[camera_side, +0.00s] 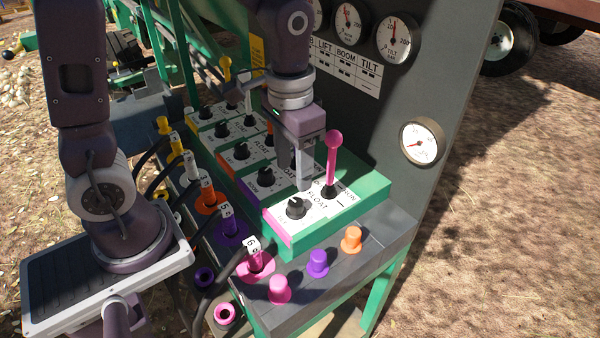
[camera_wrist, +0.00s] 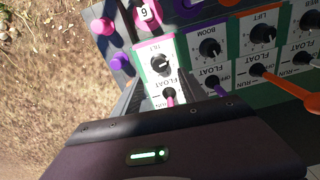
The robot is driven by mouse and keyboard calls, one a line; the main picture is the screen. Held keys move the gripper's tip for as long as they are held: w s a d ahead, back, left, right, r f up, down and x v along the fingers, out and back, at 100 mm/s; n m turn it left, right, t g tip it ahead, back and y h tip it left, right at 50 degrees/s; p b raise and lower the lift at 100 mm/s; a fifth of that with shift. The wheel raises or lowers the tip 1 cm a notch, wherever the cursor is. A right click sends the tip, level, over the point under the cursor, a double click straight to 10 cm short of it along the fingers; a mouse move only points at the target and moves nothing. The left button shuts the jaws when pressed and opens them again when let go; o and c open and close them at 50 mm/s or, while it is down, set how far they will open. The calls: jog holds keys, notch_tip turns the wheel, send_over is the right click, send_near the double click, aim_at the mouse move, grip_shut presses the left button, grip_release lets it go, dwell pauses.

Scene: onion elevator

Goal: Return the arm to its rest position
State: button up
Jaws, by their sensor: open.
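My gripper (camera_side: 303,184) points down over the green control block (camera_side: 376,186), close to its nearest white panel. One grey finger shows clearly in the side view; the other is largely hidden. The jaws are open and I see nothing held between them. A pink lever (camera_side: 334,150) stands nearly upright just right of the finger, apparently apart from it. A black knob (camera_side: 296,208) sits in front of the finger on the same panel. The wrist view shows this knob (camera_wrist: 161,64) on the TILT panel, with the pink lever (camera_wrist: 170,97) partly hidden behind my gripper body.
Pink (camera_side: 279,289), purple (camera_side: 318,263) and orange (camera_side: 351,239) caps stand on the front ledge. A tagged pink plug (camera_side: 256,262) with a black hose is to the left. Several gauges, including a low one (camera_side: 422,142), fill the back panel. Open ground lies right.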

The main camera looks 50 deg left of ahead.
jog(key=s+a+r+t, duration=0.2)
jog(key=s+r+t, duration=0.3)
jog(key=s+r, duration=0.5)
jog(key=s, duration=0.3)
jog(key=shift+a+r+n, duration=0.15)
jog(key=shift+r+n, duration=0.05)
jog(key=shift+n, duration=0.2)
